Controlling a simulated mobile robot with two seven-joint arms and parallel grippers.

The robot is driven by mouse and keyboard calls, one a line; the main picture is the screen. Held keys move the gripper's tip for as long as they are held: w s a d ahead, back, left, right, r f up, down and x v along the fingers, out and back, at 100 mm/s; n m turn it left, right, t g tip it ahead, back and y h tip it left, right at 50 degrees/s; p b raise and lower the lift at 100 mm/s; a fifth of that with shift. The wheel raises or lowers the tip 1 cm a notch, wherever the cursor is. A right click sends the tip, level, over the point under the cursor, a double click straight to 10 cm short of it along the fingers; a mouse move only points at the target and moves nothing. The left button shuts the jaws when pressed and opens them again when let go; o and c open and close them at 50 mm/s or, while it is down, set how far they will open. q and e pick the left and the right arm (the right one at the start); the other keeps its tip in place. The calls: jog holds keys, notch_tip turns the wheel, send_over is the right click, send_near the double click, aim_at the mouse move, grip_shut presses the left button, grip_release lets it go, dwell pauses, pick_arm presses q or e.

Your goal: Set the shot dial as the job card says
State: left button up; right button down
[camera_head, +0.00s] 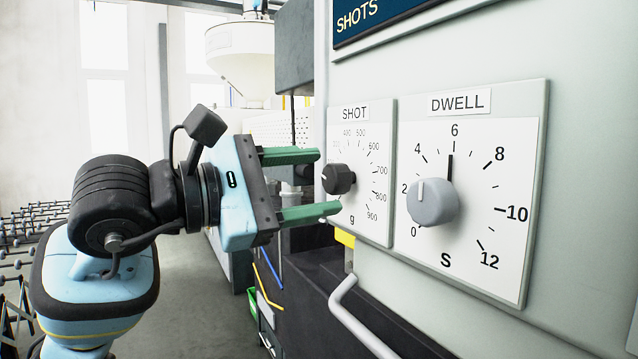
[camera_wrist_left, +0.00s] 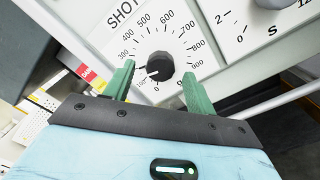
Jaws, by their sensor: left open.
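The shot dial has a black knob (camera_head: 338,179) on a white scale plate marked SHOT, in g, at the left of the grey-green panel. In the left wrist view the knob (camera_wrist_left: 160,66) has a white mark pointing lower left, near the 100 end of the scale. My left gripper (camera_head: 328,182) is open, its green fingers above and below the knob in the head view. In the left wrist view the fingers (camera_wrist_left: 159,69) stand either side of the knob with gaps. My right gripper is out of view. No job card is readable.
A larger grey dwell knob (camera_head: 432,201) sits on its own plate to the right, in s. A dark blue sign reading SHOTS (camera_head: 366,16) is cut off above. A light grey bar handle (camera_head: 358,322) sticks out below the panel.

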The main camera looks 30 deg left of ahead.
pick_arm(q)
jog(key=b+v, duration=0.1)
jog(key=v, duration=0.5)
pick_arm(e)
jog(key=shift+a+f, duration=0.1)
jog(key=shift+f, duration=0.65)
pick_arm(q)
jog(key=shift+s+a, duration=0.1)
jog(key=shift+s, duration=0.05)
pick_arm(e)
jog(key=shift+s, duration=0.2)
pick_arm(q)
jog(key=shift+f, duration=0.1)
